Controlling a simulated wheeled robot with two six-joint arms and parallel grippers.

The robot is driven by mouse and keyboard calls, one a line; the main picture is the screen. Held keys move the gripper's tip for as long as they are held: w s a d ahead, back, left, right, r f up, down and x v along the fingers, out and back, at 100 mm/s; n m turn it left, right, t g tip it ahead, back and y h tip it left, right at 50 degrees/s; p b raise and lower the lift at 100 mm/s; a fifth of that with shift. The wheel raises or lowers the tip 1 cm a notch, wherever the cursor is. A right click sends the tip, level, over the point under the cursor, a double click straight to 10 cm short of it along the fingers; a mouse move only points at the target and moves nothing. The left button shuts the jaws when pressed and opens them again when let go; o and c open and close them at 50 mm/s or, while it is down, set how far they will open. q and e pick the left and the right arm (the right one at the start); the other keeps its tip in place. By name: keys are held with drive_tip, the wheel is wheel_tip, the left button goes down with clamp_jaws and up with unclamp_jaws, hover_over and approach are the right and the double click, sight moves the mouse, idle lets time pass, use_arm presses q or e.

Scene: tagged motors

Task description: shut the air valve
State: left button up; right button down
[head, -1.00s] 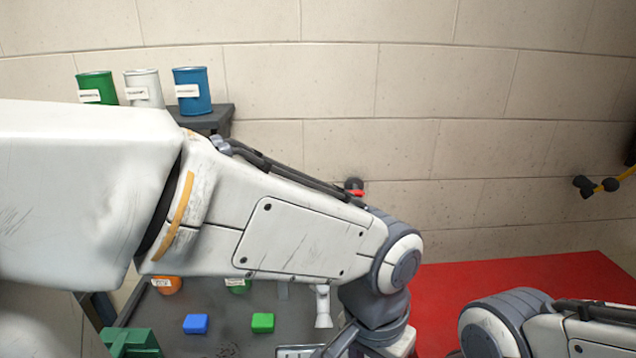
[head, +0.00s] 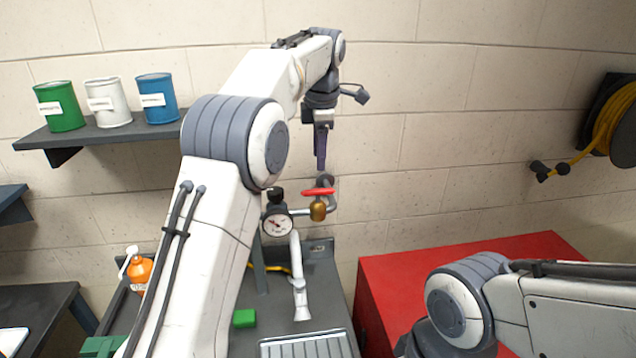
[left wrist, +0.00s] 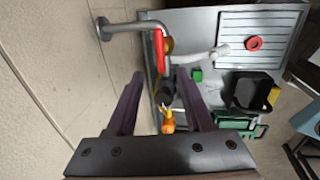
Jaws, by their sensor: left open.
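The air valve has a red lever handle (head: 318,191) over a brass body (head: 318,210), on a grey pipe (head: 332,203) from the wall. The lever lies left to right, roughly in line with the short pipe toward the gauge. My left gripper (head: 321,166) points down just above the lever in the head view, fingers apart and empty. In the left wrist view the red lever (left wrist: 159,50) shows just beyond and between the fingertips (left wrist: 160,75), not gripped. Contact cannot be told. My right gripper is out of view; only its arm shows.
A round pressure gauge (head: 277,224) sits left of the valve. A white nozzle (head: 299,285) hangs below it over the bench. An orange bottle (head: 141,272) stands at left. A red cabinet (head: 385,290) is at right. Three cans stand on a wall shelf (head: 100,134).

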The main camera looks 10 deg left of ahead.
sight(318, 191)
use_arm(q)
drive_tip(key=f, duration=0.3)
drive_tip(key=w+f, duration=0.1)
drive_tip(key=f, duration=0.2)
drive_tip(key=f+p, duration=0.1)
drive_tip(key=f, duration=0.2)
drive_tip(key=shift+w+a+f, duration=0.3)
drive_tip(key=shift+w+f, duration=0.05)
clamp_jaws()
